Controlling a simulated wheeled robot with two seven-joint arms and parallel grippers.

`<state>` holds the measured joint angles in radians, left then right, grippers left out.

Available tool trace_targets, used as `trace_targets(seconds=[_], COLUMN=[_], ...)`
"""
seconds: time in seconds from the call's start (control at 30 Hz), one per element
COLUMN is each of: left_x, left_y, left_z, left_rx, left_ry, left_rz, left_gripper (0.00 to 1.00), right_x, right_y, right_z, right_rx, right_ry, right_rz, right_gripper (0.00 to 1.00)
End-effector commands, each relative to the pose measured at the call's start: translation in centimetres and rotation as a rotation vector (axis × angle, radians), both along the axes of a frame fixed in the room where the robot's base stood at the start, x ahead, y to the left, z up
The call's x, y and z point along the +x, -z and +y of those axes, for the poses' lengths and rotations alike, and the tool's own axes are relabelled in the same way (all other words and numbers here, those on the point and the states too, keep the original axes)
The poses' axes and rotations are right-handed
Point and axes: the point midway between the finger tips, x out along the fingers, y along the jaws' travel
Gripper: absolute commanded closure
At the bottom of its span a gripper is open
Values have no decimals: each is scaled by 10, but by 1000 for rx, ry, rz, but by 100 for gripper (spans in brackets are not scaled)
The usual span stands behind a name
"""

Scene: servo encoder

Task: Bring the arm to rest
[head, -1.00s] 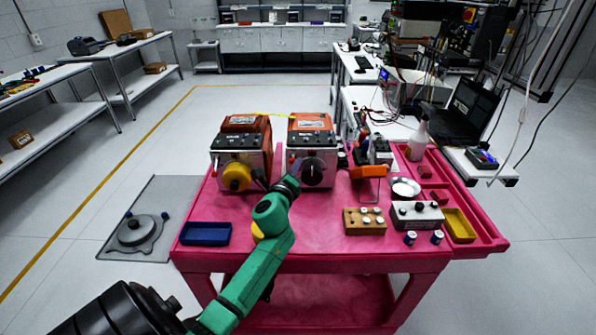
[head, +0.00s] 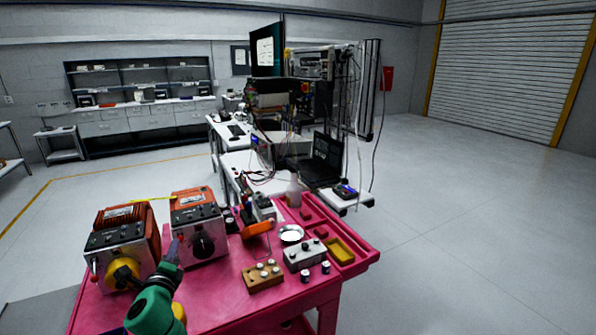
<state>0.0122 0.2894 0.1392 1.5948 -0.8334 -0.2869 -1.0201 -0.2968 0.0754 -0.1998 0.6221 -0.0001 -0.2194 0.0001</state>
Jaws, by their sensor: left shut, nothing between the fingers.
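My left arm, green, comes in at the bottom left of the head view. Its gripper (head: 174,252) is shut and empty. In the picture it lies between the two orange-topped metal boxes, just left of the black knob (head: 203,245) on the right box (head: 198,218). I cannot tell whether it touches that box. The left box (head: 122,240) has a yellow knob (head: 124,273) on its front. My right gripper is not in view.
The pink cart (head: 222,297) carries a wooden block with knobs (head: 263,277), a grey control box (head: 304,255), a white dish (head: 291,233), an orange tool (head: 257,229) and a yellow tray (head: 340,250). A laptop bench (head: 325,165) stands behind. Floor at right is clear.

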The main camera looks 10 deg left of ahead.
Motion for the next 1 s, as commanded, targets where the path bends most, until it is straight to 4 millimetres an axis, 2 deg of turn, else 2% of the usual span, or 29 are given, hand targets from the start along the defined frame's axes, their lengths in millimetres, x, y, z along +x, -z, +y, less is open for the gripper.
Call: trace_targets(seconds=[0.07,0.13,0.2,0.3,0.4,0.6,0.8,1.0], left_x=[-18,-48,-83,-123,-156,-212,-265,-257], left_y=[17,45,79,111,131,151,156,220], left_z=[-7,-21,-43,-73,-100,-149,-192,-194], left_rx=[-191,-490,-796,-1089,-1282,-1536,-1697,-1683], left_ry=[-60,-162,-286,-435,-557,-766,-964,-996], left_rz=[-3,7,43,109,176,309,448,471], left_gripper=[100,100,100,100,100,100,100,100], right_x=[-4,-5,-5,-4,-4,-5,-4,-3], right_y=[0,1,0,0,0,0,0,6], right_z=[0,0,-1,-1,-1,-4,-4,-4], right_rx=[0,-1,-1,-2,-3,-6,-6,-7], right_ry=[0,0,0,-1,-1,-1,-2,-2], right_rz=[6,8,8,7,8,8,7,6], right_gripper=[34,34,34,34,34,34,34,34])
